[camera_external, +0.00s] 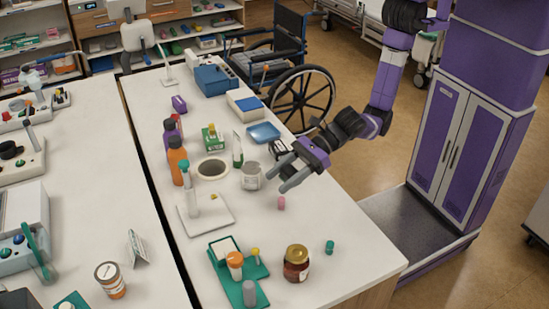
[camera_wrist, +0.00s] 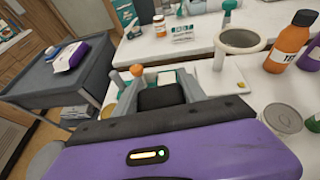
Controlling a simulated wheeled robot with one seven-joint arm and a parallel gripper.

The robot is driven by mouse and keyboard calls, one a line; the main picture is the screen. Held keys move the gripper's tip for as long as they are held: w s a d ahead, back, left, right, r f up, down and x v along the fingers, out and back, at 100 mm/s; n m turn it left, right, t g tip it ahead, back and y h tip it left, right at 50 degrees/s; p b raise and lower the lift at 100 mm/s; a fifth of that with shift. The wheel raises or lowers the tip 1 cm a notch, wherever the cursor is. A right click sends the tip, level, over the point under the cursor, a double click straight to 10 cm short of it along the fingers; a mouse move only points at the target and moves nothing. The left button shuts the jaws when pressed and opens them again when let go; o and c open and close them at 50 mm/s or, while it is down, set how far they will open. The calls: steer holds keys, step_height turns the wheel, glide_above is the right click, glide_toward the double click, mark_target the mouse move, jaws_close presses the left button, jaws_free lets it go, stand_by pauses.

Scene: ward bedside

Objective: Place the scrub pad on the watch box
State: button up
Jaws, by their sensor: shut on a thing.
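My gripper (camera_external: 280,178) is above the table, near the grey-lidded jar. In the wrist view its two grey fingers (camera_wrist: 152,82) close on a dark block (camera_wrist: 160,96), which I take for the scrub pad. In the outside view the pad is hard to tell from the dark gripper parts. A small dark box with pale parts (camera_external: 277,147) stands on the table behind my gripper, partly hidden by it. It may be the watch box, but I cannot tell for sure.
A grey-lidded jar (camera_external: 251,177), pink piece (camera_external: 281,203), dark jar (camera_external: 296,263) and green rack (camera_external: 246,272) stand nearby. A blue tray (camera_external: 263,132) lies behind. Orange bottle (camera_external: 177,160) and white stand (camera_external: 207,215) are left. The table's front right is mostly clear.

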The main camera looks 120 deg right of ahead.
steer(key=s+d+r+m+g+h+p, duration=0.1)
steer(key=s+d+r+m+h, duration=0.25)
steer(key=d, duration=0.75)
steer(key=s+d+r+m+g+h, duration=0.1)
steer(key=s+d+m+h, duration=0.4)
steer(key=d, duration=0.7)
steer(key=s+d+r+m+g+h+p, duration=0.1)
steer(key=s+d+r+m+g+h, duration=0.1)
steer(key=s+d, duration=0.65)
steer(key=b, duration=0.2)
glide_above(274, 144)
steer(key=shift+h, duration=0.25)
step_height(274, 144, down, 16)
steer(key=shift+r, duration=0.25)
steer(key=shift+f, duration=2.4)
steer(key=shift+f, duration=0.1)
steer(key=o, duration=1.3)
steer(key=shift+o, duration=0.2)
